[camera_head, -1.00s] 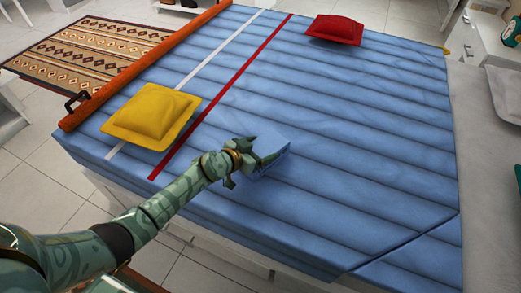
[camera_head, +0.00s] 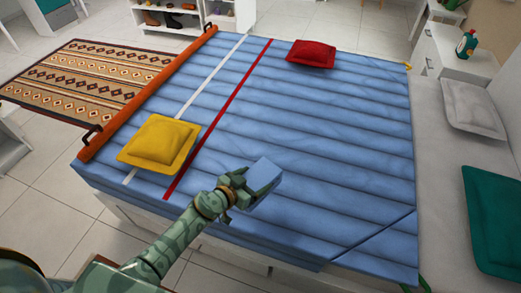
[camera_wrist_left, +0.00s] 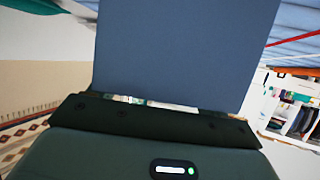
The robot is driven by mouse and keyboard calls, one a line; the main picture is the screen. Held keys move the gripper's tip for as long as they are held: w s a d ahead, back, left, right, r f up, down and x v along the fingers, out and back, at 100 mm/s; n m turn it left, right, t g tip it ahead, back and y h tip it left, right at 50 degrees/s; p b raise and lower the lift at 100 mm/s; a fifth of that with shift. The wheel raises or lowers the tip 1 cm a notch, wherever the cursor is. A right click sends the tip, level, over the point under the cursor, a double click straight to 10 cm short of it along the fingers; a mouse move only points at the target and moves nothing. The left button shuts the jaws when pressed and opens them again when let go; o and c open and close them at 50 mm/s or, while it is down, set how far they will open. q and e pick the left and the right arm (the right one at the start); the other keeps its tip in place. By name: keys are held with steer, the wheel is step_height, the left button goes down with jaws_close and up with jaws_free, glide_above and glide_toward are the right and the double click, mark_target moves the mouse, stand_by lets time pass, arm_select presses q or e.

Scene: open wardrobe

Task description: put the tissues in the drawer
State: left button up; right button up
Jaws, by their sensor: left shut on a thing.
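The tissues, a plain blue box (camera_head: 264,173), are in my left gripper (camera_head: 243,186). The box is tilted above the near part of the blue bed cover, with a small gap that is hard to judge. In the left wrist view the box's flat blue face (camera_wrist_left: 185,50) fills the upper middle, right against the gripper's dark front edge. The gripper is shut on it. A white nightstand with a drawer front (camera_head: 443,65) stands at the back right; its front looks closed. I cannot tell which drawer is meant. My right gripper is not in view.
The bed (camera_head: 330,130) fills the middle, with a yellow cushion (camera_head: 158,143) at left and a red cushion (camera_head: 311,54) at the back. An orange bar (camera_head: 150,90) edges its left side. A patterned rug (camera_head: 85,80) and open tiled floor lie to the left.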

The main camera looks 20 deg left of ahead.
arm_select(q)
steer(key=shift+s+d+r, duration=0.1)
steer(key=shift+s+d, duration=0.25)
steer(key=shift+s, duration=0.05)
steer(key=shift+s+d+r+m+g+h, duration=0.15)
steer(key=shift+d+r+m+h, duration=0.15)
steer(key=shift+d+r, duration=0.3)
steer(key=shift+s+d+r+m+g+h, duration=0.15)
steer(key=shift+d+r+m+h, duration=0.15)
steer(key=shift+d+r, duration=0.2)
step_height(320, 180, up, 8)
steer(key=m+g+h, duration=0.1)
steer(key=m+h, duration=0.1)
step_height(320, 180, up, 10)
steer(key=m+g+h, duration=0.1)
steer(key=m+g, duration=0.1)
glide_above(261, 187)
steer(key=s+a, duration=0.2)
steer(key=s, duration=0.1)
steer(key=s+a+r+m+g+h, duration=0.1)
steer(key=s+a+r, duration=0.3)
steer(key=s+r, duration=0.3)
step_height(261, 187, up, 2)
steer(key=shift+a+r, duration=0.1)
steer(key=shift+a, duration=0.3)
steer(key=shift+d, duration=0.1)
